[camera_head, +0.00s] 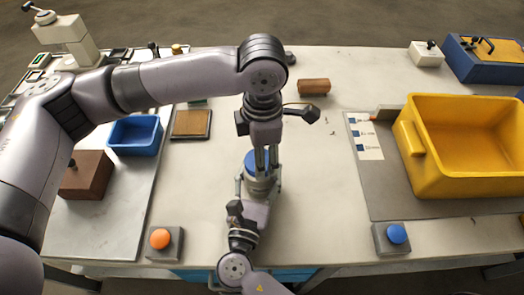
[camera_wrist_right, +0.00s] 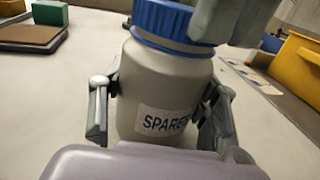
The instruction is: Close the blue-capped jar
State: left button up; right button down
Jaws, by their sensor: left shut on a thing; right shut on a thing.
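The jar (camera_wrist_right: 150,95) is grey, stands upright and has a label that reads "SPARE" with its end cut off. Its blue cap (camera_wrist_right: 172,20) sits on top of it; whether it is fully tight I cannot tell. In the head view the blue cap (camera_head: 251,160) shows partly behind my left gripper (camera_head: 266,160), which points down from above and is shut on the cap. My right gripper (camera_wrist_right: 160,108) is shut around the jar body from the near side, one finger on each side. The cap's far side is hidden.
A yellow bin (camera_head: 465,160) stands at right, a blue tray (camera_head: 135,135) and brown block (camera_head: 87,175) at left. An orange button (camera_head: 160,238) and blue button (camera_head: 396,233) sit at the front edge. A brown billet (camera_head: 314,87) lies behind. The table right of the jar is clear.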

pick_arm(q)
jog(key=o, duration=0.8)
jog(key=shift+r, duration=2.25)
jog(key=shift+c, duration=0.5)
